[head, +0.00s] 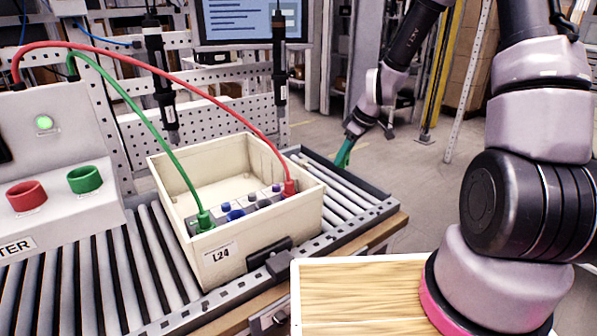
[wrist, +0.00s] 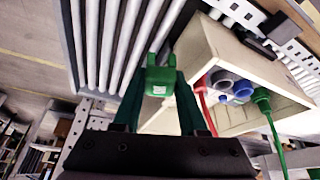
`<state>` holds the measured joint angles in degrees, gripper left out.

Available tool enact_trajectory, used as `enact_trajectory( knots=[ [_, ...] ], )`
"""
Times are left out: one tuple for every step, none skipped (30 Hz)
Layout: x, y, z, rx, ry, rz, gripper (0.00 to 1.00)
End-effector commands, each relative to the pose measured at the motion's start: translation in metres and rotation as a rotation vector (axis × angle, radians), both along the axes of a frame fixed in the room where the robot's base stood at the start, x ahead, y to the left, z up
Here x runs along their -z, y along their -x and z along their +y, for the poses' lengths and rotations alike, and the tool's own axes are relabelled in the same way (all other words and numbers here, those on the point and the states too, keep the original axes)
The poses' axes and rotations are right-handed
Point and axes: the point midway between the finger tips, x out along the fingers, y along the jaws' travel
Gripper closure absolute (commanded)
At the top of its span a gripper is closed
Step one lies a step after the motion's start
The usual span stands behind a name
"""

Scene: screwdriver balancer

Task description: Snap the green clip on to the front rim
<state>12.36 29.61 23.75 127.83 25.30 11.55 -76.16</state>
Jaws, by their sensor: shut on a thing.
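The green clip (wrist: 160,82) is held between the fingertips of my gripper (wrist: 160,92) in the wrist view, with its two prongs pointing away from the palm. In the head view my gripper (head: 344,152) hangs beyond the conveyor, right of the cream crate (head: 222,262) marked L24, clear of it. The clip cannot be told from the fingers there. The crate's front rim (head: 262,226) runs above the label, with a block carrying blue and grey parts just inside. In the wrist view the crate (wrist: 196,48) lies right of the clip, apart from it.
A green cable plug (head: 204,221) and a red cable plug (head: 290,188) stand at the block's ends, their cables arching left to a tester box (head: 52,150). Hanging screwdrivers (head: 160,75) are behind the crate. The conveyor rollers (head: 345,190) right of the crate are clear.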

Motion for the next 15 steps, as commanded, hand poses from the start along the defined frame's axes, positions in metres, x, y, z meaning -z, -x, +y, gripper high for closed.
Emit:
enact_trajectory(
  knots=[
    [0.001,0.01,0.017,-0.118,-0.002,0.002,1.0],
    [0.002,0.016,0.027,-0.196,-0.002,0.002,1.0],
    [0.002,0.025,0.041,-0.306,-0.002,0.002,1.0],
    [0.002,0.032,0.051,-0.391,-0.002,0.002,1.0],
    [0.002,0.04,0.061,-0.479,-0.002,0.001,1.0],
    [0.002,0.05,0.075,-0.597,-0.001,0.0,1.0],
    [0.001,0.058,0.085,-0.686,-0.001,0.0,1.0],
    [0.001,0.066,0.094,-0.773,0.0,0.0,1.0],
    [0.0,0.075,0.104,-0.871,0.0,0.0,1.0],
    [-0.001,0.082,0.111,-0.936,0.0,0.0,1.0],
    [-0.002,0.087,0.116,-0.995,0.001,-0.001,1.0],
    [-0.003,0.094,0.122,-1.061,0.001,-0.002,1.0],
    [-0.004,0.098,0.126,-1.102,0.001,-0.002,1.0],
    [-0.004,0.101,0.129,-1.137,0.0,-0.001,1.0],
    [-0.005,0.105,0.132,-1.176,0.001,-0.001,1.0]
  ],
)
